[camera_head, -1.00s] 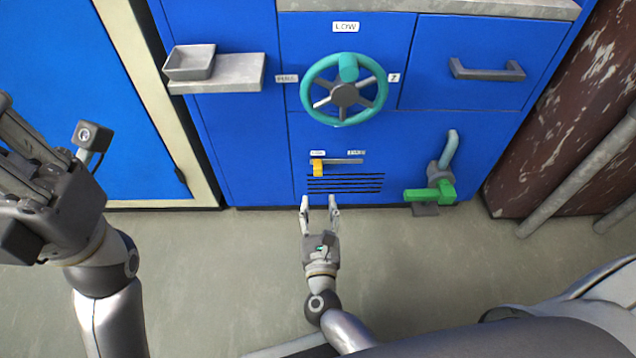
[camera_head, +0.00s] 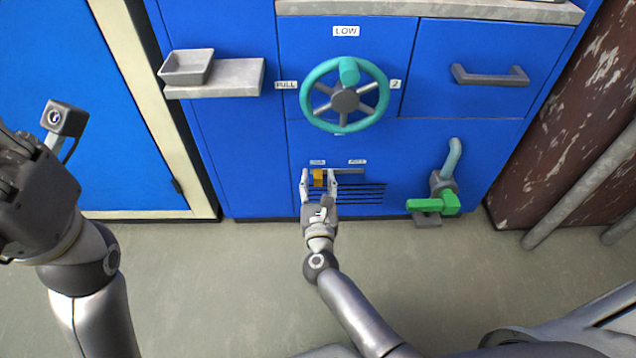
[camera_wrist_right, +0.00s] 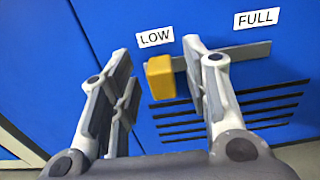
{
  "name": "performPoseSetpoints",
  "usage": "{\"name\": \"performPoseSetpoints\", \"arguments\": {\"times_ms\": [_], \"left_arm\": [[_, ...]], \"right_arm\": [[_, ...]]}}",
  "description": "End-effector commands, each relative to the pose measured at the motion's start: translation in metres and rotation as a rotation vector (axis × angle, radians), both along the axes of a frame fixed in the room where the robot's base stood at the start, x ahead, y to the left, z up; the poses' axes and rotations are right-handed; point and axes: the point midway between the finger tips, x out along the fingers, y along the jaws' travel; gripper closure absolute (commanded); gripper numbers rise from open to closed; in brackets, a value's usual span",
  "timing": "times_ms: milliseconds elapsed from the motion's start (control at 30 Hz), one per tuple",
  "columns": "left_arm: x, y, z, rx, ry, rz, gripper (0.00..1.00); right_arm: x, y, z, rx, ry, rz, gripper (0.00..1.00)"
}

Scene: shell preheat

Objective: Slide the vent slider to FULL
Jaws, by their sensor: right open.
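The yellow vent slider (camera_head: 319,177) sits at the left end of its grey track (camera_head: 350,171), under the LOW label (camera_wrist_right: 155,37). The FULL label (camera_wrist_right: 256,19) is above the right part of the track. My right gripper (camera_head: 318,173) is open, with its fingers on either side of the slider. In the right wrist view the yellow knob (camera_wrist_right: 160,77) shows between the two fingers, closer to the right one; I cannot tell whether they touch. My left gripper (camera_head: 20,150) is at the left edge, partly cut off, away from the panel.
Dark vent slots (camera_head: 360,194) lie below the track. A teal handwheel (camera_head: 388,95) is above it. A green-handled valve (camera_head: 447,203) stands to the right, and a shelf (camera_head: 235,77) with a grey tray (camera_head: 186,67) is at upper left. The floor in front is clear.

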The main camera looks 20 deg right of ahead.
Motion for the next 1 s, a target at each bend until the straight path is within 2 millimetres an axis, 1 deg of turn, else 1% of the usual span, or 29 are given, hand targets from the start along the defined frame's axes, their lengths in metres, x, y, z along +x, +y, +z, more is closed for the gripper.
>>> {"name": "performPoseSetpoints", "arguments": {"times_ms": [100,400,433,667,733,767,867,1000], "left_arm": [[0.0,0.0,0.0,0.0,0.0,0.0,1.0],[0.0,0.0,0.0,0.0,0.0,0.0,1.0],[0.0,0.0,0.0,0.0,0.0,0.0,1.0],[0.0,0.0,0.001,0.0,-0.001,0.0,1.0],[-0.001,0.0,0.002,-0.001,-0.003,0.0,1.0],[-0.001,0.0,0.002,-0.001,-0.003,0.0,1.0],[-0.001,0.0,0.003,-0.002,-0.006,-0.001,1.0],[-0.001,0.001,0.001,-0.002,-0.001,0.0,1.0]], "right_arm": [[0.0,0.0,0.0,0.0,0.0,0.0,0.58],[0.0,0.0,0.0,0.0,0.0,0.0,0.97],[0.0,0.0,0.0,0.0,0.0,0.0,1.0],[-0.001,-0.001,0.0,-0.001,0.0,0.0,1.0],[-0.002,-0.006,0.0,-0.002,0.001,-0.001,1.0],[-0.004,-0.011,0.0,-0.002,0.001,-0.002,1.0],[-0.01,-0.033,-0.001,-0.004,0.002,-0.003,1.0],[-0.02,-0.068,-0.001,-0.005,0.001,-0.003,1.0]]}}
